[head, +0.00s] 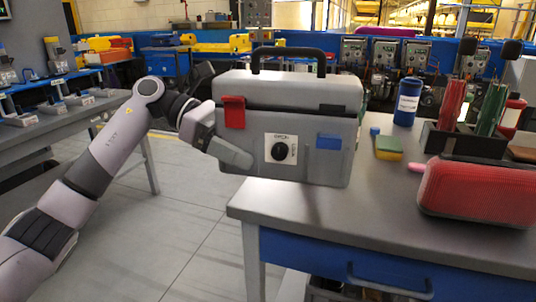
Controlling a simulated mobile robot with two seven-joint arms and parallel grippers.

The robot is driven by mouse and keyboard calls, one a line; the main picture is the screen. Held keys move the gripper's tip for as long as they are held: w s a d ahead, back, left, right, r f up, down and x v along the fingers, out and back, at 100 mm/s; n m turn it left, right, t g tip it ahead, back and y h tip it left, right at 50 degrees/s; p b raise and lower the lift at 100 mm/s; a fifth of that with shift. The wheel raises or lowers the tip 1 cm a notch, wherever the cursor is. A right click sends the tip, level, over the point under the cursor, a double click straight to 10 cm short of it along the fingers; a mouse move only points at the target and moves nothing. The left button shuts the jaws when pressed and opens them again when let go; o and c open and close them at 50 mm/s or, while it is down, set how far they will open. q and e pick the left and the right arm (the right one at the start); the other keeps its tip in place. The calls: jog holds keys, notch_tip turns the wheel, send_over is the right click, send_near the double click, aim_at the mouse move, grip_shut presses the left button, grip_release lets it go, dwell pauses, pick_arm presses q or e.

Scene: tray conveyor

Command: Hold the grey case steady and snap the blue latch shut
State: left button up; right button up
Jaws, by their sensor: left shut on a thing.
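The grey case (300,92) has a black top handle and stands upright at the table's left corner, its left end reaching past the table edge. The blue latch (328,141) is on the right of its front, below the lid seam and not reaching across it; a dark plate sits above it at the seam. A red latch (234,112) lies across the seam on the left. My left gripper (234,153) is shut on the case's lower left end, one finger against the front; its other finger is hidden. My right gripper is not in view.
The grey table (390,220) has clear room in front and right of the case. A red ribbed case (478,193), a yellow-green sponge (388,148), a blue bottle (406,102) and a dark rack (465,142) stand on its right. Open floor lies to the left.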

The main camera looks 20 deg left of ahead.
aim_at(320, 174)
pick_arm(q)
jog(key=shift+a+r, duration=0.35)
jog(key=x, duration=1.5)
jog(key=shift+d+r, duration=0.1)
jog(key=shift+r, duration=0.2)
jog(key=shift+f, duration=1.05)
jog(key=shift+f, duration=0.2)
jog(key=shift+f+b, duration=0.25)
jog(key=shift+b, duration=0.15)
jog(key=o, duration=1.3)
jog(key=shift+f, duration=0.1)
